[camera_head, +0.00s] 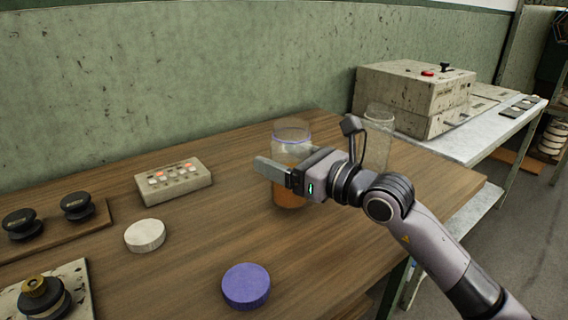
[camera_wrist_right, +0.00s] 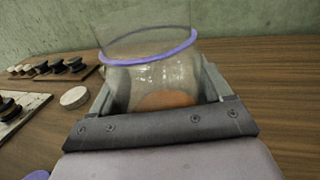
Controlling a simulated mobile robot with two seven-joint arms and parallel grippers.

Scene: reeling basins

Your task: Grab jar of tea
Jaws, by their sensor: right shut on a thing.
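The jar of tea (camera_head: 291,143) is clear glass with a purple ring at its neck and amber liquid low inside. It stands upright at the back of the wooden table. My right gripper (camera_head: 268,170) is around the jar and shut on it. The gripper hides part of the jar's middle in the head view. My left gripper is not in view.
A second, empty glass jar (camera_head: 378,150) stands behind my right arm. A purple lid (camera_head: 246,286), a white lid (camera_head: 145,235) and a button box (camera_head: 173,181) lie on the table. Black knobs (camera_head: 77,205) are at the left. A metal bench (camera_head: 462,150) with a large box (camera_head: 414,92) stands at right.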

